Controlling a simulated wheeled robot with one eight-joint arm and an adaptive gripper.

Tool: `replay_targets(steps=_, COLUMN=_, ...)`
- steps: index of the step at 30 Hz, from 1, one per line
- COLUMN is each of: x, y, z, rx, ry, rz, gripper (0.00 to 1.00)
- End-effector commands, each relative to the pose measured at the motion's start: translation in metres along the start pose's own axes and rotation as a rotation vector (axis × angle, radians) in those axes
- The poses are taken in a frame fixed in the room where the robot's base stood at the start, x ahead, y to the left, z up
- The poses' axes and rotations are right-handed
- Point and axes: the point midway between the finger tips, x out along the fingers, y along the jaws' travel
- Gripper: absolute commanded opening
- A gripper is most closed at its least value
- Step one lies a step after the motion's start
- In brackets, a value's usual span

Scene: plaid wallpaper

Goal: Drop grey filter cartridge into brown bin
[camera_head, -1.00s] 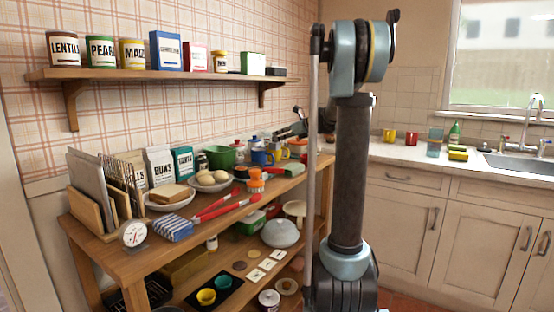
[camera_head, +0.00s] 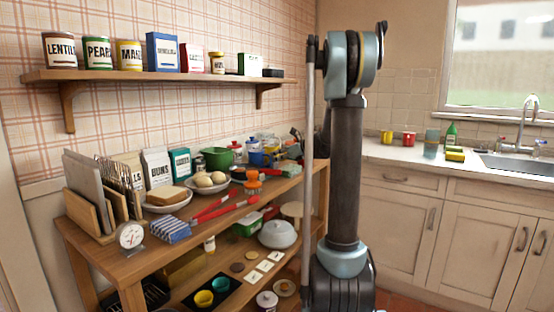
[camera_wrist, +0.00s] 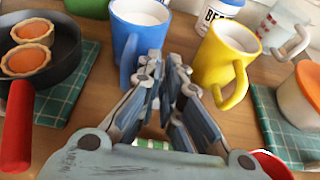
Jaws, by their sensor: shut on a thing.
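My gripper (camera_wrist: 165,95) shows in the wrist view above the wooden top, pointing at the gap between a blue mug (camera_wrist: 139,30) and a yellow mug (camera_wrist: 228,58). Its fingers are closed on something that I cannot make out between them. I cannot pick out the grey filter cartridge for certain in either view. In the head view my arm column hides the gripper. No brown bin is clearly identifiable; a brownish box (camera_head: 184,268) sits on the lower shelf.
A pan (camera_wrist: 62,72) with a red handle and tarts lies left of my gripper. An orange-lidded white pot (camera_wrist: 300,95) stands at right on a green checked cloth. A wall shelf (camera_head: 160,75) holds tins and boxes. The sink counter (camera_head: 400,154) is at right.

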Motion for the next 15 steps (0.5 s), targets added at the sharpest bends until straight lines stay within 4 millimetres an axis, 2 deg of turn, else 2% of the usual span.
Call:
replay_targets(steps=2, x=0.0003, y=0.0, z=-0.0005, rx=0.0, ry=0.0, rz=0.0, gripper=0.0)
replay_targets(steps=3, x=0.0004, y=0.0, z=-0.0008, rx=0.0, ry=0.0, rz=0.0, gripper=0.1)
replay_targets(steps=4, x=0.0003, y=0.0, z=-0.0007, rx=0.0, ry=0.0, rz=0.0, gripper=0.14)
replay_targets(steps=15, x=-0.0006, y=0.0001, z=0.0005, rx=0.0, ry=0.0, rz=0.0, gripper=0.14)
